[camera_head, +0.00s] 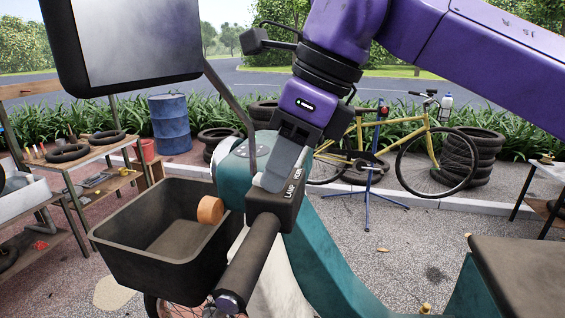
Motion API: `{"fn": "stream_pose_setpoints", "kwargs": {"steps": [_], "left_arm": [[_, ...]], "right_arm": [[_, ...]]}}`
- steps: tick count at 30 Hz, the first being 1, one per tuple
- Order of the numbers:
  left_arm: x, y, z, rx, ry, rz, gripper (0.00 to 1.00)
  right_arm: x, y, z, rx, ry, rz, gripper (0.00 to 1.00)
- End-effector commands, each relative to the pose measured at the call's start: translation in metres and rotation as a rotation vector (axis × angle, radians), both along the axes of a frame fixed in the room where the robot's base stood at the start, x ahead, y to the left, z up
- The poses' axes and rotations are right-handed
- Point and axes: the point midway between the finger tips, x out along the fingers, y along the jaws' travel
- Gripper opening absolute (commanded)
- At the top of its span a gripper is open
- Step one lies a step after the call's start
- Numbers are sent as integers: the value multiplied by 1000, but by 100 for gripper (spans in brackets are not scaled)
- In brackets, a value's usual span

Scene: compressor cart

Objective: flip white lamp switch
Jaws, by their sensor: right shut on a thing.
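A dark switch box (287,204) sits on the handlebar of a teal scooter (325,262). It carries the white words LAMP and HORN. My right gripper (275,182) comes down from the upper right on a purple arm. Its grey fingers are shut at the top of the box, beside the lettering, on what seems to be the white lamp switch. The fingers hide the switch, so its position cannot be told. The black handlebar grip (250,258) runs toward me below the box. My left gripper is not in view.
A mirror (135,45) on a stalk stands at the upper left. A dark basket (135,262) and an orange round part (210,210) are left of the handlebar. The dark seat (522,268) is at right. A yellow bicycle (420,150) stands behind on open paving.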

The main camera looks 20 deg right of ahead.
Motion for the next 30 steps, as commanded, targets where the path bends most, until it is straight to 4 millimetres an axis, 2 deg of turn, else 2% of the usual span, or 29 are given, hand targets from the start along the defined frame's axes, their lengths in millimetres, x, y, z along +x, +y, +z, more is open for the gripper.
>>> {"fn": "stream_pose_setpoints", "kwargs": {"steps": [4, 12, 16, 21, 29, 30], "left_arm": [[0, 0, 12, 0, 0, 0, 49], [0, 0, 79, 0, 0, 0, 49], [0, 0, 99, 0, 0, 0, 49], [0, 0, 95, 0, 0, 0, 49], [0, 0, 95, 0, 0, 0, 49], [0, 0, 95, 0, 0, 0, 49]], "right_arm": [[1, 1, 3, -24, 20, 1, 0], [4, 7, 13, -201, 142, 2, 0], [6, 10, 10, -283, 196, 1, 0], [8, 12, 2, -360, 246, 0, 0], [8, 12, 1, -365, 251, 1, 0], [8, 12, 1, -365, 251, 1, 26]]}}
